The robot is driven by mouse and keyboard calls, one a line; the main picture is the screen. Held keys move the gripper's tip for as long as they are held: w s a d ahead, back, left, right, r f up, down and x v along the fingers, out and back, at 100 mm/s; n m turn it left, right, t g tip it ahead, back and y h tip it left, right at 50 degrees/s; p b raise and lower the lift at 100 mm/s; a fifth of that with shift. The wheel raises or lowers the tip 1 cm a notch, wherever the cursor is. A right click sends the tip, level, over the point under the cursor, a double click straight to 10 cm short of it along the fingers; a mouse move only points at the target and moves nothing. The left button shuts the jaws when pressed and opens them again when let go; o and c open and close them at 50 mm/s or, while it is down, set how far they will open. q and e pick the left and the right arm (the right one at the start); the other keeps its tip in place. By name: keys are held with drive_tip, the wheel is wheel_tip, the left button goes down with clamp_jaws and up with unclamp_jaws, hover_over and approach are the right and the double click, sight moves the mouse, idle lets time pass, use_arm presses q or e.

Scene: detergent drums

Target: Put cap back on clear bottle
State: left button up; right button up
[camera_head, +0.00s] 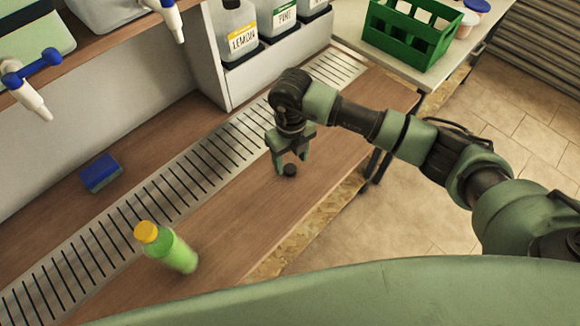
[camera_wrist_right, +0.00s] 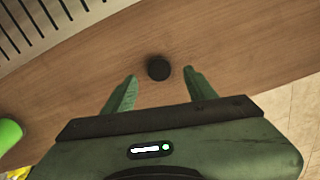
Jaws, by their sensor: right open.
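A small round black cap (camera_head: 290,170) is at the wooden counter, right of the slotted metal drain strip. My right gripper (camera_head: 291,163) is above the counter with its fingers open, pointing down around the cap. In the right wrist view the cap (camera_wrist_right: 158,68) sits between and slightly beyond the two fingertips (camera_wrist_right: 160,76), with a gap on each side. A green bottle (camera_head: 175,252) with a yellow cap (camera_head: 146,232) stands on the counter at the lower left. I see no bottle that is plainly the clear, uncapped one. My left gripper is not in view.
A blue sponge (camera_head: 101,173) lies behind the drain strip (camera_head: 190,178). Bottles labelled LEMON (camera_head: 240,35) and PINE (camera_head: 284,20) stand in a rack at the back. A green crate (camera_head: 408,38) is on a side table. Dispensing taps (camera_head: 30,80) hang at upper left.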

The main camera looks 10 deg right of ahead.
sight(291, 169)
drive_tip(key=shift+f, duration=1.6)
clamp_jaws()
drive_tip(key=shift+r, duration=0.1)
wheel_tip(291, 169, up, 20)
drive_tip(key=b, duration=0.1)
drive_tip(key=shift+b, duration=0.35)
